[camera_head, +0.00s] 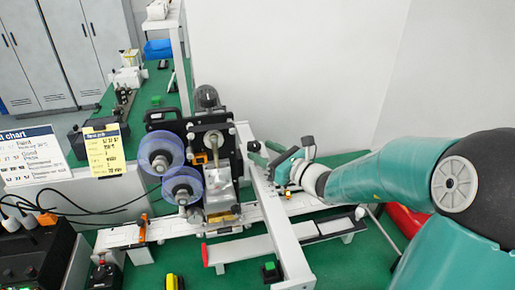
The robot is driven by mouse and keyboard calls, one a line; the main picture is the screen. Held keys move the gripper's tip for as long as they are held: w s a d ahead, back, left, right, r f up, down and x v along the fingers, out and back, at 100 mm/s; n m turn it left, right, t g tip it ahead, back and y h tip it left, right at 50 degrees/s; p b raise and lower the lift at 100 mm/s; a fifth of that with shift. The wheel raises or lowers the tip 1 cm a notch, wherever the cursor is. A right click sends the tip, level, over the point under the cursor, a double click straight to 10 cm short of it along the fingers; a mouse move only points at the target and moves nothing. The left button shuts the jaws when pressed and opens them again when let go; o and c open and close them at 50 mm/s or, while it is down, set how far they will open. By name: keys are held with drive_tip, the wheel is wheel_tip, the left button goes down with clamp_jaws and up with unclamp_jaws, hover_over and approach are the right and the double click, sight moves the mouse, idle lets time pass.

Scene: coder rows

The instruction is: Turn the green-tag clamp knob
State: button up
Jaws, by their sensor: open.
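My gripper (254,154) is at the end of my teal arm, right of the coder machine (213,140). Its dark fingers are apart and point left toward the machine's right side, with nothing seen between them. Whether they touch anything there is too small to tell. No clamp knob with a green tag can be made out clearly; the gripper and the machine's frame hide part of that side.
Two clear blue-rimmed reels (161,153) are on the machine's left. A white conveyor rail (180,226) runs below. A red-ended guide (235,248) lies in front. A yellow job card (104,150) stands left.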

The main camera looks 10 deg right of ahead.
sight(254, 146)
drive_tip(key=shift+x, duration=1.35)
drive_tip(key=shift+r, duration=0.1)
drive_tip(key=c, duration=1)
